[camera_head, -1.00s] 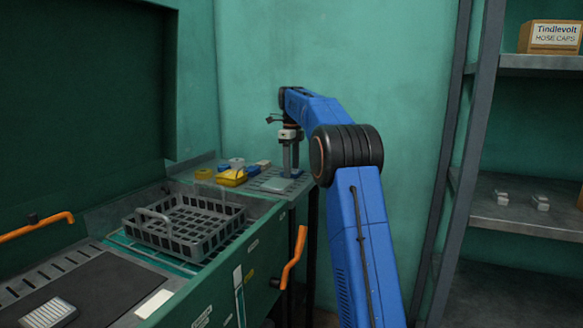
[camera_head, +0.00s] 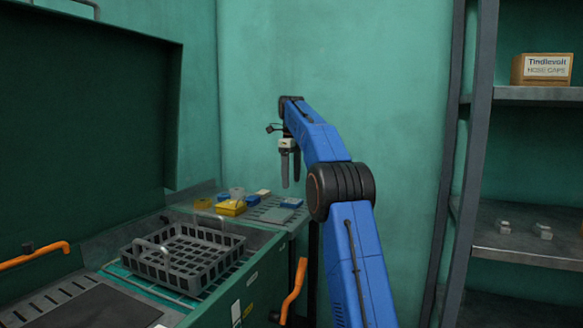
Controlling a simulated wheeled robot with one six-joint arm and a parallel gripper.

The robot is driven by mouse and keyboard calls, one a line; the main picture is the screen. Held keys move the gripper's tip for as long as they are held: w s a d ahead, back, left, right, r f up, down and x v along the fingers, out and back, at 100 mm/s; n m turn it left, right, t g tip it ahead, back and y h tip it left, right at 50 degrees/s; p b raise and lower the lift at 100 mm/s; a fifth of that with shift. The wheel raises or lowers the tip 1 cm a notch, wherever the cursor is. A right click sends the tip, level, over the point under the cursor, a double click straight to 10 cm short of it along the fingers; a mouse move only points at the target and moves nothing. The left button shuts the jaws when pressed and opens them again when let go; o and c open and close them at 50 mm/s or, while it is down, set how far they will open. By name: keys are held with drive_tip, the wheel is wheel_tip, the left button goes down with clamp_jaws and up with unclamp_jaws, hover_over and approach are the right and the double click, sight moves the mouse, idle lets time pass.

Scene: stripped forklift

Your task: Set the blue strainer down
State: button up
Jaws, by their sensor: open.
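My gripper (camera_head: 290,183) is open and empty, its two fingers pointing down above the grey side shelf at the back of the green cabinet. A second small blue piece (camera_head: 253,199) lies further left, beside a yellow block (camera_head: 231,207).
A yellow round piece (camera_head: 202,203) and small pale pieces stand nearby. A grey slotted basket (camera_head: 158,272) sits left in the open cabinet. The shelf unit (camera_head: 484,120) at right is clear of my arm.

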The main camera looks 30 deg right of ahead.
drive_tip(key=shift+r, duration=2.3)
drive_tip(key=shift+s+a, duration=0.1)
drive_tip(key=s+a+f+n+t, duration=0.1)
drive_tip(key=s+a+n, duration=0.6)
drive_tip(key=s, duration=0.5)
drive_tip(key=s+a+f+n+t, duration=0.1)
drive_tip(key=s+a+n, duration=0.7)
drive_tip(key=s, duration=0.4)
drive_tip(key=s+a+f+n+t, duration=0.1)
drive_tip(key=s+f+n, duration=0.3)
drive_tip(key=s+f, duration=0.4)
drive_tip(key=s+a+f+n+t, duration=0.1)
drive_tip(key=s+a+f+n, duration=0.2)
drive_tip(key=s+f, duration=0.6)
drive_tip(key=s+a+f+n, duration=0.2)
drive_tip(key=s+f+n, duration=0.4)
drive_tip(key=s+f, duration=0.3)
drive_tip(key=shift+s+a+f+t, duration=0.2)
drive_tip(key=shift+s+a+t, duration=0.2)
drive_tip(key=shift+s, duration=0.8)
